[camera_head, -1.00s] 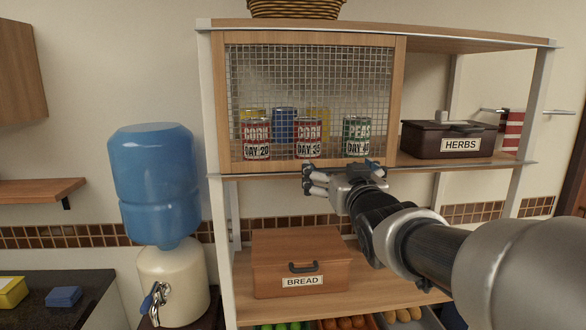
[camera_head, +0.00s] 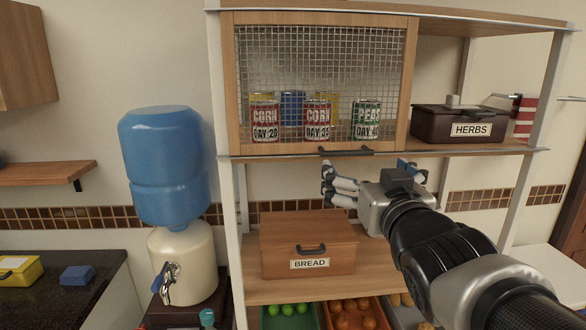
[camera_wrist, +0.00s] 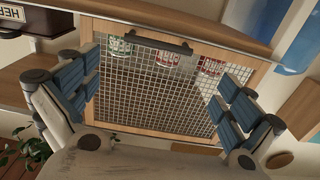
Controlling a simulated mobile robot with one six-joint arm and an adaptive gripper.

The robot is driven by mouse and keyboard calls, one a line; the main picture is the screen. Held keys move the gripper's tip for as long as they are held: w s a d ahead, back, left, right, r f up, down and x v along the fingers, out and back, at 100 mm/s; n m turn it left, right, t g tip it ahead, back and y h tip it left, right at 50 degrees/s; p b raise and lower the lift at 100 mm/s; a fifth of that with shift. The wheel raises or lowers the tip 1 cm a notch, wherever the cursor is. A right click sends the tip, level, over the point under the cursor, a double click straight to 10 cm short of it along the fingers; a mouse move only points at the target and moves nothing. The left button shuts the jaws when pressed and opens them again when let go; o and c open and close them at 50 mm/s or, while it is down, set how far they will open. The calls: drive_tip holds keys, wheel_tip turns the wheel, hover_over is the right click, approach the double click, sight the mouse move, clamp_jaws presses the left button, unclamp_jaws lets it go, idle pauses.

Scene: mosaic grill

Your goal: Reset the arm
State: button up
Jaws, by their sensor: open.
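My gripper (camera_head: 375,182) is in front of the shelf unit, just below the mesh cabinet door and above and right of the bread box. It is open and empty, clear of the door's handle. In the wrist view its two blue-padded fingers (camera_wrist: 150,100) stand wide apart. The mesh door (camera_head: 318,82) is shut, with a dark handle (camera_head: 346,151) on its bottom edge. The handle also shows in the wrist view (camera_wrist: 158,42), upside down. Behind the mesh stand corn cans (camera_head: 264,118) and a peas can (camera_head: 366,118), with yellow and blue cans partly hidden behind.
A bread box (camera_head: 309,245) sits on the lower shelf, with produce bins (camera_head: 290,315) under it. A herbs box (camera_head: 470,124) is on the right. A blue-topped water dispenser (camera_head: 165,165) stands left. Open room lies between the upper and lower shelves.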

drive_tip(key=s+a+f+g, duration=0.1)
drive_tip(key=s+f+g, duration=1.2)
drive_tip(key=s+f, duration=1.1)
drive_tip(key=shift+s+f+h, duration=0.25)
drive_tip(key=shift+s+h, duration=0.05)
drive_tip(key=shift+s, duration=0.9)
